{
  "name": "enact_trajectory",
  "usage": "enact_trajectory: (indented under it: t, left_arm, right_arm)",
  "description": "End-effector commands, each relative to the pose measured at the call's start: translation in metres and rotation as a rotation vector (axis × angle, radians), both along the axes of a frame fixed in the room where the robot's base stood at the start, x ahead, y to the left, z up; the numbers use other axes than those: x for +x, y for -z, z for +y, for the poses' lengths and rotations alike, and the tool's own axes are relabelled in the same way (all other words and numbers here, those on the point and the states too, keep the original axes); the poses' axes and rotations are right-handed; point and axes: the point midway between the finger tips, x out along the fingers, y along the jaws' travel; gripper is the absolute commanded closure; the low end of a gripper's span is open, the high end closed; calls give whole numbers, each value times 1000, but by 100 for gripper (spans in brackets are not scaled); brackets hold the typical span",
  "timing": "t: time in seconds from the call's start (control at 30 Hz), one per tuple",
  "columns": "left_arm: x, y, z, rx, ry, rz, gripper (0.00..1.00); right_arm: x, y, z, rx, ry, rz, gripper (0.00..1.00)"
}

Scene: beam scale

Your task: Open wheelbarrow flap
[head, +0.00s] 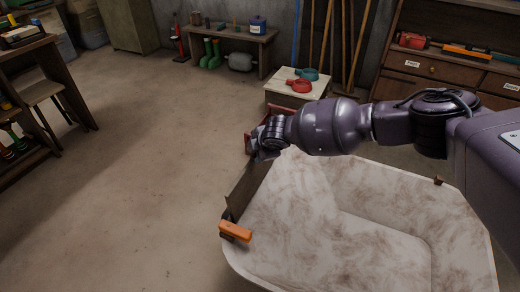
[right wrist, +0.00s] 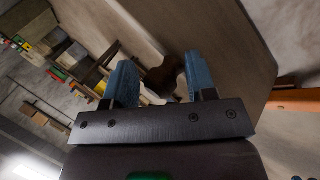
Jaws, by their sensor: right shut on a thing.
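The wheelbarrow tray (head: 330,205) is pale with brown smears and fills the lower right of the head view. Its flap (head: 250,188) is a dark panel at the tray's left end. An orange latch (head: 235,231) sits at the flap's near corner; an orange bar (right wrist: 295,100) shows at the right of the wrist view. My right gripper (head: 262,150) is at the flap's far corner. In the wrist view its blue fingers (right wrist: 160,82) are shut on a small brown piece (right wrist: 166,72) against a large flat panel. The arm partly hides that corner. My left gripper is out of view.
A small cabinet (head: 290,97) with red and teal items stands behind the tray. A bench (head: 235,40) is at the back, shelving (head: 35,90) at the left, drawers (head: 440,68) at the back right. The floor (head: 130,190) left of the tray is clear.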

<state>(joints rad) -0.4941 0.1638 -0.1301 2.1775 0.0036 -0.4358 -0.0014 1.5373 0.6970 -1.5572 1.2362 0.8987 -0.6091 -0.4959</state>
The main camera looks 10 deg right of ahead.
Motion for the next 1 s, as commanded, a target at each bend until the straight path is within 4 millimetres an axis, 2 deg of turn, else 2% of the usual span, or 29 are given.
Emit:
enact_trajectory:
  t: [0.03,0.17,0.2,0.23,0.5,0.63,1.0]
  left_arm:
    - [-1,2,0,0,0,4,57]
    - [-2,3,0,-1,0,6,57]
    - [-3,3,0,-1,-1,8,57]
    - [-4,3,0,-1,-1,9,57]
    - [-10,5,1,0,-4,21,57]
    - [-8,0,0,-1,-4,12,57]
    - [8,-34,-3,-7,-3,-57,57]
  right_arm:
    - [-7,7,10,10,-16,12,91]
    - [-7,8,10,10,-16,12,91]
    - [-7,8,10,10,-16,12,44]
    - [-7,8,10,11,-17,12,40]
    - [-8,9,9,11,-15,15,40]
    - [-11,2,8,12,-15,13,40]
    - [-37,-61,-12,6,-8,-7,40]
